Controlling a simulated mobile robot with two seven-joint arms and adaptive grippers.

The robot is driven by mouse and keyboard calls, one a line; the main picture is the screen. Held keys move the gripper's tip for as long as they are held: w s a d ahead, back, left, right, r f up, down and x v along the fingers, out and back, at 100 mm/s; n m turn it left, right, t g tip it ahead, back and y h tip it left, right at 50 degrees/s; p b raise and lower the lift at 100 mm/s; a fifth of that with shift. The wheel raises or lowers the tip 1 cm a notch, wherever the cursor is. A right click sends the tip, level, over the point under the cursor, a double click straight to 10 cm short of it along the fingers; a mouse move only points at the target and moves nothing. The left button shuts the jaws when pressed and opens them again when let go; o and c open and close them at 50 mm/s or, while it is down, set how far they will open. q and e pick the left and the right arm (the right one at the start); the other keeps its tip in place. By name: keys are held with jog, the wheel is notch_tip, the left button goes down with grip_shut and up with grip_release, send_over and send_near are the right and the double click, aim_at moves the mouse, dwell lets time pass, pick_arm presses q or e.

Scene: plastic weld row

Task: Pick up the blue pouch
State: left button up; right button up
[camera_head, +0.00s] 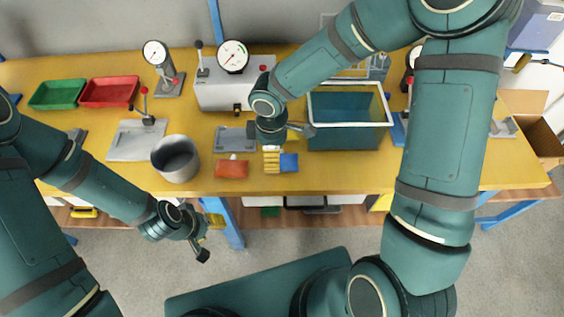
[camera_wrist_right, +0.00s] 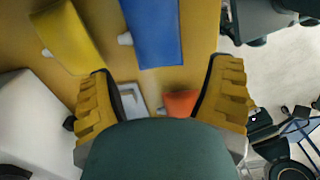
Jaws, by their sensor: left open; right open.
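The blue pouch (camera_head: 289,162) lies on the yellow table near its front edge. It also shows large at the top of the right wrist view (camera_wrist_right: 152,30), beyond the fingertips. My right gripper (camera_head: 272,160) is over the table just left of the blue pouch in the head view. In the wrist view its yellow fingers (camera_wrist_right: 162,88) are wide apart, with nothing held between them. My left gripper (camera_head: 202,248) is low in front of the table, away from the pouches, and is open.
An orange-red pouch (camera_head: 232,169) lies left of the blue one. A yellow pouch (camera_wrist_right: 68,35) lies beside the blue pouch in the wrist view. A teal bin (camera_head: 345,137) stands behind to the right. A grey metal pot (camera_head: 175,160) stands left. Red (camera_head: 110,92) and green (camera_head: 57,94) trays sit further back.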

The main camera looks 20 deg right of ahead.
notch_tip(320, 180, down, 5)
jog(key=shift+w+r+b, duration=0.1)
jog(key=shift+r+b, duration=0.05)
jog(key=shift+b, duration=0.55)
jog(key=c, duration=0.8)
jog(key=shift+r, duration=0.1)
notch_tip(320, 180, up, 10)
jog(key=p, duration=0.3)
